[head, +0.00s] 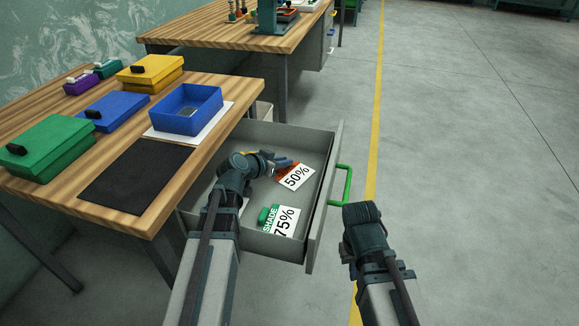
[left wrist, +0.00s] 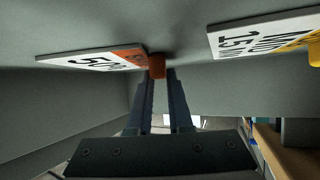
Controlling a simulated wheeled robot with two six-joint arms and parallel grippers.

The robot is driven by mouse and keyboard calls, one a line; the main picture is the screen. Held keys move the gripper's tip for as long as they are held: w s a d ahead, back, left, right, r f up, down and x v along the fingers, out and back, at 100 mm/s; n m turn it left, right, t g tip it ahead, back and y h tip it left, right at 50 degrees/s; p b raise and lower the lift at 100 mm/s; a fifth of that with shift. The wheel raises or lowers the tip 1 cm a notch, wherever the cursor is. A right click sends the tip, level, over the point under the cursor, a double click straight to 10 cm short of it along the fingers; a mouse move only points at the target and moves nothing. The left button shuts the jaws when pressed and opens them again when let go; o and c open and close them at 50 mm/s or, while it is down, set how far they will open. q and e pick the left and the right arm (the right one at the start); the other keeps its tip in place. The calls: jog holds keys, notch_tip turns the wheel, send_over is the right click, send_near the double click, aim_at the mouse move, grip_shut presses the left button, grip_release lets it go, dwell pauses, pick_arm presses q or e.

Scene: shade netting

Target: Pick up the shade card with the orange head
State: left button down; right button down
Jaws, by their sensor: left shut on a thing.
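The shade card with the orange head (head: 296,177) is white, reads 50%, and is in the open grey drawer. It also shows in the left wrist view (left wrist: 88,60). My left gripper (head: 284,163) reaches into the drawer. In the left wrist view its two fingers (left wrist: 158,76) are shut on the orange head. I cannot tell whether the card is clear of the drawer floor. My right gripper (head: 362,213) is outside the drawer, to the right of its front; its fingers do not show clearly.
A 75% card with a green head (head: 285,221) lies nearer in the drawer. A yellow-headed card (left wrist: 262,36) is on the right in the wrist view. The drawer front (head: 325,200) has a green handle (head: 347,185). The workbench (head: 160,212) with boxes stands left.

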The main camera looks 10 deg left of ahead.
pick_arm(q)
jog(key=shift+r, duration=0.1)
notch_tip(320, 180, up, 10)
jog(key=p, duration=1)
notch_tip(320, 180, up, 19)
jog(key=p, duration=1.9)
jog(key=shift+r, duration=0.2)
